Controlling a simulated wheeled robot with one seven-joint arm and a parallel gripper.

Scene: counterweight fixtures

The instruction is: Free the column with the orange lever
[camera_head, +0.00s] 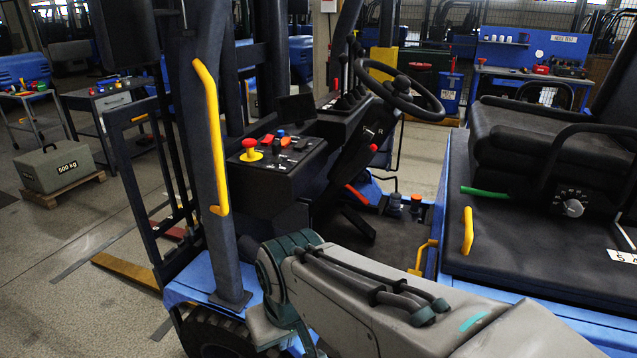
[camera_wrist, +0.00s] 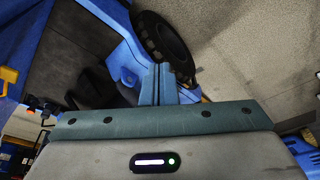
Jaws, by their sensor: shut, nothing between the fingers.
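The steering column (camera_head: 363,150) of the blue forklift rises from the floor well to a black steering wheel (camera_head: 400,90). An orange-red lever (camera_head: 357,194) sticks out low by the column. It stands apart from my arm, which crosses the foreground below it. My gripper shows in the wrist view (camera_wrist: 163,68), its two fingers side by side, shut and empty. It is over the forklift's side near a black tyre (camera_wrist: 165,42), away from the lever. In the head view my arm hides most of the gripper. I cannot make out the lever surely in the wrist view.
A black console (camera_head: 275,160) with red, yellow and blue controls stands left of the column. A dark post with a yellow grab handle (camera_head: 212,140) stands at the entry. The seat (camera_head: 550,150) is at the right. The floor well (camera_head: 395,240) between has some free room.

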